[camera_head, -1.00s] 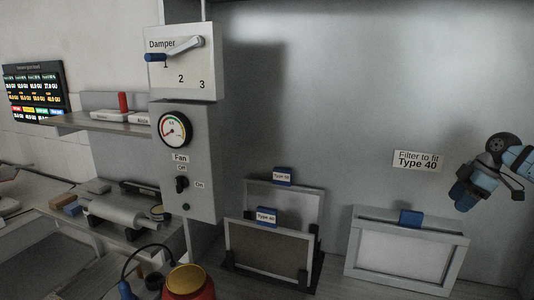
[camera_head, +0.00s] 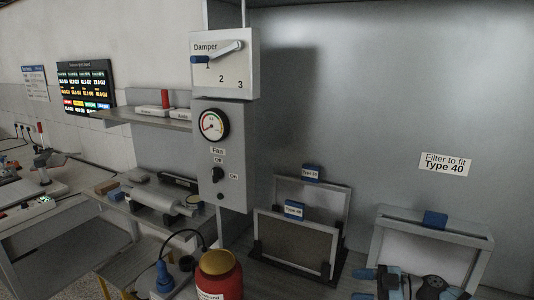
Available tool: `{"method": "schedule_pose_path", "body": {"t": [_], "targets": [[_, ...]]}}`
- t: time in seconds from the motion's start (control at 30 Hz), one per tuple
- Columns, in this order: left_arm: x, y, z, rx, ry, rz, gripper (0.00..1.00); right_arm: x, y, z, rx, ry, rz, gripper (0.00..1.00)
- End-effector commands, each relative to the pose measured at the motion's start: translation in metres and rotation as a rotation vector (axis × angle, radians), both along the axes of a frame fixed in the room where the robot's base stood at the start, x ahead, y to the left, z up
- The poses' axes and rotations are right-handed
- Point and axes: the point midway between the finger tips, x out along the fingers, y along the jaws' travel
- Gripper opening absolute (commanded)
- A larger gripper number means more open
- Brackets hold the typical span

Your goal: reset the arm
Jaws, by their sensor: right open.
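My right gripper (camera_head: 363,285) is at the bottom right of the head view, in front of the lower part of the framed filter box at the right. Its blue fingertips point left and stand apart, with nothing seen between them. Part of my right arm is cut off by the bottom edge. My left gripper is not in view.
A framed filter box with a blue tab (camera_head: 435,219) stands at the right. Two filters with blue tags, one labelled Type 40 (camera_head: 293,210), stand in a dark rack. A red jar (camera_head: 219,275) stands at the front. The damper panel (camera_head: 225,65) hangs above the gauge box.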

Motion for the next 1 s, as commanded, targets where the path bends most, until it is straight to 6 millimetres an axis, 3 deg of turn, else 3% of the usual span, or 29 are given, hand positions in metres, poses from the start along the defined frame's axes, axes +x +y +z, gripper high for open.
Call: {"method": "schedule_pose_path", "body": {"t": [0.03, 0.1, 0.3, 0.47, 0.6, 0.8, 0.9, 1.0], "targets": [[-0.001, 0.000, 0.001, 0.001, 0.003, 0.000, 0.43, -0.015, 0.021, -0.012, 0.079, -0.010, -0.042, 0.51], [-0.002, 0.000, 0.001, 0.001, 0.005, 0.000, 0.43, -0.029, 0.040, -0.023, 0.169, -0.031, -0.133, 0.51], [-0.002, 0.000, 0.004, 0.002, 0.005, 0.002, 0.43, -0.076, 0.065, -0.064, 0.304, 0.005, -0.466, 0.51], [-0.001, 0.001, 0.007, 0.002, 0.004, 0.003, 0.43, -0.127, 0.063, -0.110, 0.274, 0.141, -0.743, 0.51], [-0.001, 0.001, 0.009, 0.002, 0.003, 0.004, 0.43, -0.186, 0.056, -0.153, 0.168, 0.314, -0.930, 0.51], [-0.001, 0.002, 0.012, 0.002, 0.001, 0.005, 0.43, -0.259, 0.050, -0.193, 0.012, 0.527, -1.044, 0.51], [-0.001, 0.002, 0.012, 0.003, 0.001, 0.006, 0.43, -0.279, 0.049, -0.202, -0.030, 0.580, -1.057, 0.51], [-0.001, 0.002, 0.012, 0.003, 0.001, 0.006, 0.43, -0.286, 0.048, -0.205, -0.047, 0.600, -1.060, 0.51]]}}
